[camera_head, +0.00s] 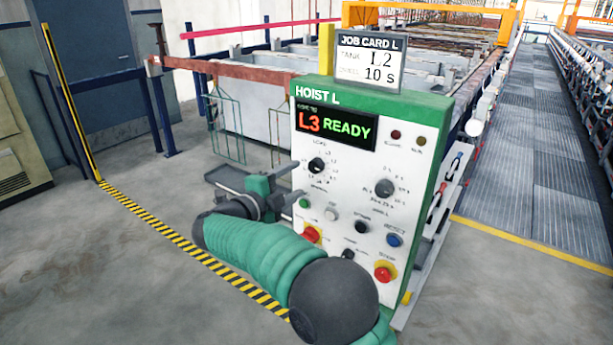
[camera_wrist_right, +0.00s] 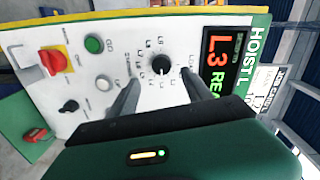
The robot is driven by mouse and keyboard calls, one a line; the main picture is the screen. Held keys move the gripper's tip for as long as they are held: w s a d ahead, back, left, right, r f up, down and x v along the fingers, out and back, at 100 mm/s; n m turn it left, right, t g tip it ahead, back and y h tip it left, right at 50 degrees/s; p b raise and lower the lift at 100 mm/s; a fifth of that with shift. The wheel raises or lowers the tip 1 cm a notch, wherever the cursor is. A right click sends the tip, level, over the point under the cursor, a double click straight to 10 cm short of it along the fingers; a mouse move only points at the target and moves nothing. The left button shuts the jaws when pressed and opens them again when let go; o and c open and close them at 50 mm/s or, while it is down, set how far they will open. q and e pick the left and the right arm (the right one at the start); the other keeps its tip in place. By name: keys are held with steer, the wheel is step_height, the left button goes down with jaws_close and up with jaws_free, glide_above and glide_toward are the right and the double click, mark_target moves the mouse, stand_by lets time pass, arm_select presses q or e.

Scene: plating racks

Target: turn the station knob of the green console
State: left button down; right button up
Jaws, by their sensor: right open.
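The green-edged console (camera_head: 350,225) has a white face headed HOIST L. Its station knob (camera_head: 317,166) is black with a white pointer mark and sits at the upper left of the face, within a ring of printed marks. The display (camera_head: 335,125) reads L3 READY. The job card (camera_head: 369,62) on top reads tank L2, 10 S. My left gripper is out of view.
A second knob (camera_head: 384,188), a blue button (camera_head: 393,240) and a red stop button (camera_head: 385,271) are on the right of the face. A red switch (camera_head: 311,235) and green button (camera_head: 304,203) sit below the station knob.

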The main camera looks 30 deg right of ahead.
steer(key=v, duration=0.9)
steer(key=shift+a+b, duration=0.35)
steer(key=shift+d, duration=0.1)
